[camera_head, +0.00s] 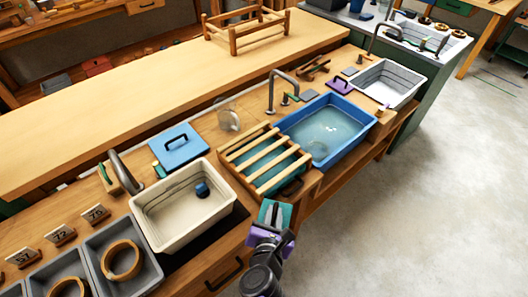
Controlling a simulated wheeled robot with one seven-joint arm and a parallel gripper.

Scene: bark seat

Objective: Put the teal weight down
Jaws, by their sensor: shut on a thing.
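The teal weight (269,212) is a flat teal block at the end of my arm, in front of the slatted wooden rack. My gripper (272,232), with purple parts, is shut on it. The weight appears just off the front edge of the bench; its height and any contact with the bench are hard to tell. The jaws partly hide its near end.
The slatted rack (262,155) has teal under its slats. A blue basin (340,107) of water stands to its right, a cream basin (183,205) to its left. A blue lidded plate (180,150) lies behind. Grey trays (105,240) hold rings at left. Open floor lies right.

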